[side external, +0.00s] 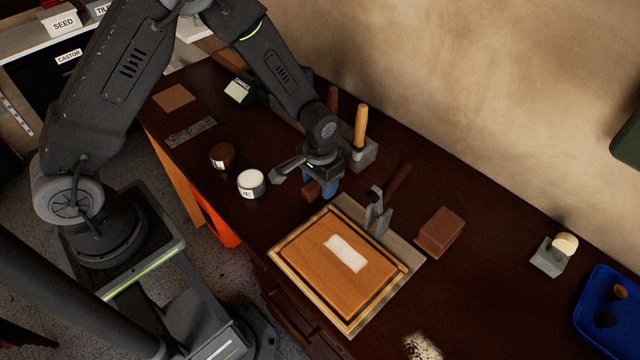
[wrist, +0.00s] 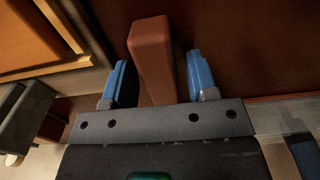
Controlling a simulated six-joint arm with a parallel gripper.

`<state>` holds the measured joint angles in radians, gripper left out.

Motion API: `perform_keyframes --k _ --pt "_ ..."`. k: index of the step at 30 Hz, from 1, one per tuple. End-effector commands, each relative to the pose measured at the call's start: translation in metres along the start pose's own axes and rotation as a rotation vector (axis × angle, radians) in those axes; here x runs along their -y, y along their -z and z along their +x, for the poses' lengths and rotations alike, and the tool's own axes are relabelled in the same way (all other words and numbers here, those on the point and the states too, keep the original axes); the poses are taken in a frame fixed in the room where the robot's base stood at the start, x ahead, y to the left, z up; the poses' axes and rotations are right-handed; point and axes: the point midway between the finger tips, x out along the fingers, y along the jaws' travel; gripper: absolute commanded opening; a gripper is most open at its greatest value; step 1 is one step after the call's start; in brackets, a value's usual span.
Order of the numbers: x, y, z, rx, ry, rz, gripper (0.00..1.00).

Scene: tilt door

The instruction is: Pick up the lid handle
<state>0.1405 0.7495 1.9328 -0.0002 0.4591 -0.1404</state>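A reddish-brown block (wrist: 153,55), which may be the lid handle, stands between the two blue fingers of my gripper (wrist: 160,82) in the wrist view. Small gaps seem to show beside it, so the fingers look open around it. In the side view my gripper (side external: 322,188) is low over the table just behind the framed panel, and the brown block (side external: 311,190) shows partly beside the blue fingers. The orange-brown wooden lid panel (side external: 310,261) with a white patch lies in a pale frame (side external: 349,324); its corner also shows upper left in the wrist view (wrist: 28,35).
A clamp-like metal tool (side external: 377,212) with a dark handle stands right of my gripper. Behind is a grey block (side external: 362,153) holding upright wooden handles. A white-topped jar (side external: 251,183) and a brown jar (side external: 222,156) stand left. A brown box (side external: 439,232) stands right.

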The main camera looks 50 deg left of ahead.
Motion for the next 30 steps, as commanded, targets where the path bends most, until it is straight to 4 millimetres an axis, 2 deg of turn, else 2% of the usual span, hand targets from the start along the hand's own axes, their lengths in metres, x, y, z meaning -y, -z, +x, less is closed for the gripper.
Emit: perform_keyframes --k 2,14,23,26,30 --pt "0.0 0.0 0.0 0.0 0.0 0.0 0.45" --pt "0.0 0.0 0.0 0.0 0.0 0.0 0.08" --pt "0.0 0.0 -0.003 -0.001 0.0 0.0 0.08" --pt "0.0 0.001 -0.009 -0.002 0.0 0.0 0.08" --pt "0.0 0.001 -0.028 -0.004 -0.001 0.0 0.08"
